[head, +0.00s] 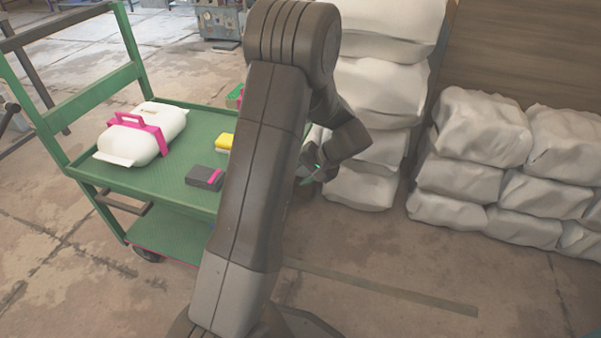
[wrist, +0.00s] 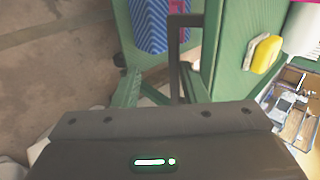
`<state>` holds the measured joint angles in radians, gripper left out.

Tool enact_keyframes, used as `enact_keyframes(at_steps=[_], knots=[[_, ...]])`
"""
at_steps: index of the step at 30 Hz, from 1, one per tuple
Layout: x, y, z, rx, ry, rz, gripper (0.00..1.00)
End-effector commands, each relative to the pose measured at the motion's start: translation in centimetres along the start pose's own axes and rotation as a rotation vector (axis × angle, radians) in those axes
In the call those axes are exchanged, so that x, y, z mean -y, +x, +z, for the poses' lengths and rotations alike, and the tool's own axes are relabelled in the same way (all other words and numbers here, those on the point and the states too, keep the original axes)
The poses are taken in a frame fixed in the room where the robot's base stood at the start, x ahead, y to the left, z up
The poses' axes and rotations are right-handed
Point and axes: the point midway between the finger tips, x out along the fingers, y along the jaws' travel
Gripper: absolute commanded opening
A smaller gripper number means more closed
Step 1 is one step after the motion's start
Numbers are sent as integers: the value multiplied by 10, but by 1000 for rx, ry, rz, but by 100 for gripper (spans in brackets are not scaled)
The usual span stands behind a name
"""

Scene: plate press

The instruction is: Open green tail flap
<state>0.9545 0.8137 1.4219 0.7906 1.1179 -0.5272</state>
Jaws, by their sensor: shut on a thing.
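The green cart (head: 80,183) stands at left in the head view, its tail end hidden behind my arm. My gripper (head: 310,174) is right of the cart, low beside the sacks, with a small bit of green showing at it. In the wrist view, my gripper's dark body fills the bottom and hides the fingertips. Green cart parts (wrist: 228,88) and a dark bar frame (wrist: 173,60) show just beyond it. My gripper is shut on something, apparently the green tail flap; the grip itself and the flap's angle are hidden.
On the cart deck are a white case with a pink handle (head: 145,133), a dark grey block (head: 203,178) and a yellow block (head: 224,142). White sacks are stacked behind my gripper (head: 385,90) and at right (head: 470,140). The floor at front right is clear.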

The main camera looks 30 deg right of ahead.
Motion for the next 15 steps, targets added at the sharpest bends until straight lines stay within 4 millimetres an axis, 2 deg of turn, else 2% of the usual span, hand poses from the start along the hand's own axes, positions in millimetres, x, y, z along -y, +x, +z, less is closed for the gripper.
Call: enact_keyframes(at_steps=[1,2,3,8,15], knots=[[-9,17,7,23,-2,14,21],[-9,17,7,23,-2,14,21],[-5,8,3,10,-5,7,20],[-6,3,2,8,-5,7,20],[-12,-16,1,3,-1,7,30]])
